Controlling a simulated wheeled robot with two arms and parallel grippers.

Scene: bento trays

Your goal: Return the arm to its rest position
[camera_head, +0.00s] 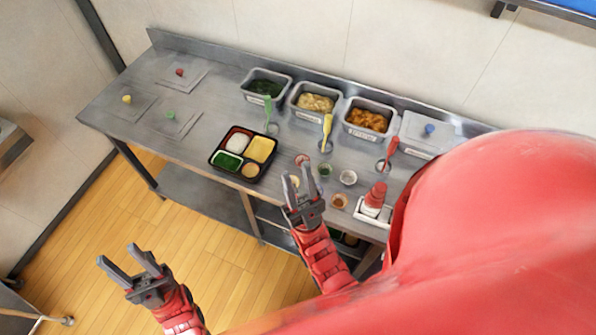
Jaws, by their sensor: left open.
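My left gripper (126,255) is open and empty. In the picture it shows over the wooden floor, in front of the counter and apart from it, with its red arm coming up from the bottom edge. My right gripper (296,178) shows over the front part of the metal counter (185,135). Its two fingers stand apart, with no object seen between them. Its red forearm comes up from below. A large red part of my own body covers the lower right of the picture and hides the counter's right end.
A black bento tray (213,163) with filled compartments sits mid-counter. Food bins with greens (265,87), pale food (315,104) and orange food (367,119) line the back. Small cups (348,177) and a red bottle (375,196) are near the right gripper. The floor (90,240) at left is clear.

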